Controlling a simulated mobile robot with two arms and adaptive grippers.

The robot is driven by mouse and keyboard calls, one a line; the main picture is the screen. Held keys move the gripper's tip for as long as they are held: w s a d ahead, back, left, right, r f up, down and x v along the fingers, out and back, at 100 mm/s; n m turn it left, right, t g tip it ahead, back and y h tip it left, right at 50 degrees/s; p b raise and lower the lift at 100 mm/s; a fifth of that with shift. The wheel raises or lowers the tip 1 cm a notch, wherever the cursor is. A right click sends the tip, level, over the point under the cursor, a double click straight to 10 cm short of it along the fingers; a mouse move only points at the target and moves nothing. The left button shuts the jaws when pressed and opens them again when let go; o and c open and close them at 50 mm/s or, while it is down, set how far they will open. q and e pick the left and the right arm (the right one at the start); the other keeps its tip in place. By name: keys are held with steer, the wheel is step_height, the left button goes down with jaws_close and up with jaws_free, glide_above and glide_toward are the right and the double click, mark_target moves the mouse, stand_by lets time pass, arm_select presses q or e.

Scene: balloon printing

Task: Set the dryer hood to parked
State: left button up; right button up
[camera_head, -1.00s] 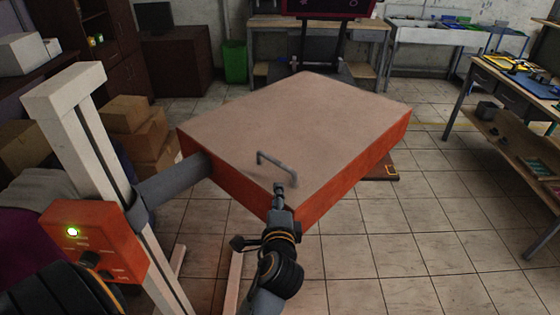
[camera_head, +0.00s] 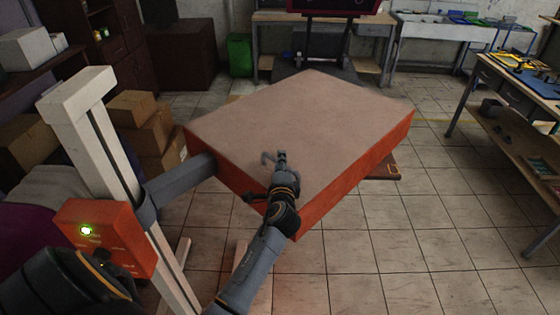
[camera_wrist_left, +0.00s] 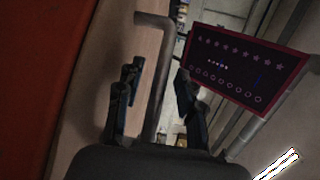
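The dryer hood (camera_head: 310,115) is a large flat slab with a pinkish-grey top and orange sides, carried by a grey side arm (camera_head: 180,182) on a white post (camera_head: 92,135). A grey bar handle (camera_head: 267,157) stands on its near corner, mostly hidden by my left gripper (camera_head: 282,155). In the left wrist view, the handle's bar (camera_wrist_left: 153,20) runs between the two fingers of my left gripper (camera_wrist_left: 157,74). The fingers are apart with gaps visible beside the bar. My right gripper is in neither view.
An orange control box (camera_head: 105,238) with a lit green lamp is on the post. Cardboard boxes (camera_head: 140,130) stand behind the post. A table (camera_head: 510,90) stands at the right. Tiled floor (camera_head: 400,250) lies clear in front and right of the hood.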

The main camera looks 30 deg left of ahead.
arm_select(q)
steer(key=shift+w+a+f, duration=0.1)
steer(key=shift+w+a, duration=0.05)
steer(key=shift+w, duration=0.05)
jaws_close()
stand_by(0.3)
